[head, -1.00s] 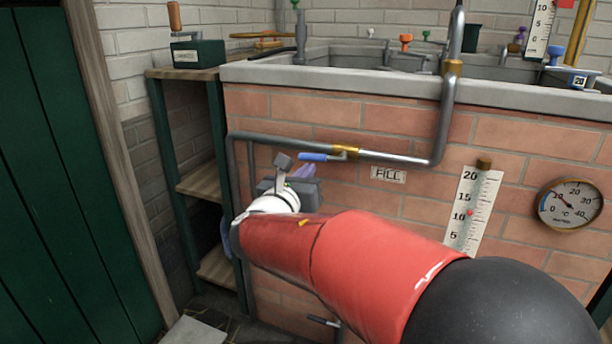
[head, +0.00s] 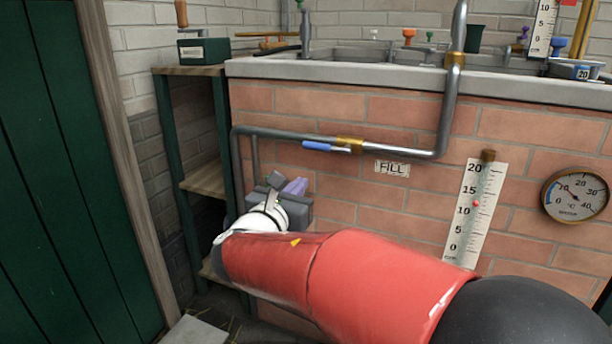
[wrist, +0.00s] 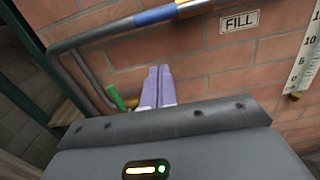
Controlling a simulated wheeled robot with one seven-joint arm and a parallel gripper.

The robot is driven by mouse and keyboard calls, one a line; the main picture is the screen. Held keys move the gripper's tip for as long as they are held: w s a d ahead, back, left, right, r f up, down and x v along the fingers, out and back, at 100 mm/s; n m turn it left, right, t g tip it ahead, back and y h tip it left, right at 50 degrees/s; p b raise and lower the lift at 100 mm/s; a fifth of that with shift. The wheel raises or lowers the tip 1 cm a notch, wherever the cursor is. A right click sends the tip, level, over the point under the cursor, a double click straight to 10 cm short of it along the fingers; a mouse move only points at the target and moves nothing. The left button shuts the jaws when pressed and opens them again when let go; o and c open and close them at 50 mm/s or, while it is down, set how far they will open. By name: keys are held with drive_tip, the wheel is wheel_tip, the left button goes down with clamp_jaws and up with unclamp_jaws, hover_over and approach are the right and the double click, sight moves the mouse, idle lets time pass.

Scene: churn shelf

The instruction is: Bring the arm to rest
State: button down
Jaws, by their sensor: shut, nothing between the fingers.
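My red arm reaches from the lower right toward the shelf side of the brick wall in the head view. My gripper (wrist: 158,86) shows its purple fingers pressed together, with nothing between them, in the wrist view. In the head view the gripper (head: 297,186) is partly behind my wrist, in front of the brick wall and below the pipe. It holds nothing. Whether the fingertips touch the wall cannot be told.
A grey pipe with a blue-handled valve (head: 318,146) runs along the brick wall near a FILL sign (head: 392,168). A green-framed shelf (head: 204,178) stands left, beside a green door (head: 70,170).

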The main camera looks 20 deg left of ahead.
drive_tip(key=s, duration=0.6)
drive_tip(key=s+d+m+g+h+p, duration=0.1)
drive_tip(key=d+m+g+h+p, duration=0.65)
drive_tip(key=d+m, duration=1.35)
drive_tip(key=s+d+m+g+y+p, duration=0.4)
drive_tip(key=s+d+m+y, duration=0.5)
drive_tip(key=s+d+m, duration=0.4)
drive_tip(key=s+d+g, duration=0.1)
drive_tip(key=s+d, duration=0.1)
drive_tip(key=s, duration=0.1)
drive_tip(key=shift+s+f+m+p, duration=0.3)
drive_tip(key=shift+f+m+p, duration=0.05)
drive_tip(key=shift+f+m, duration=0.05)
drive_tip(key=shift+g, duration=0.25)
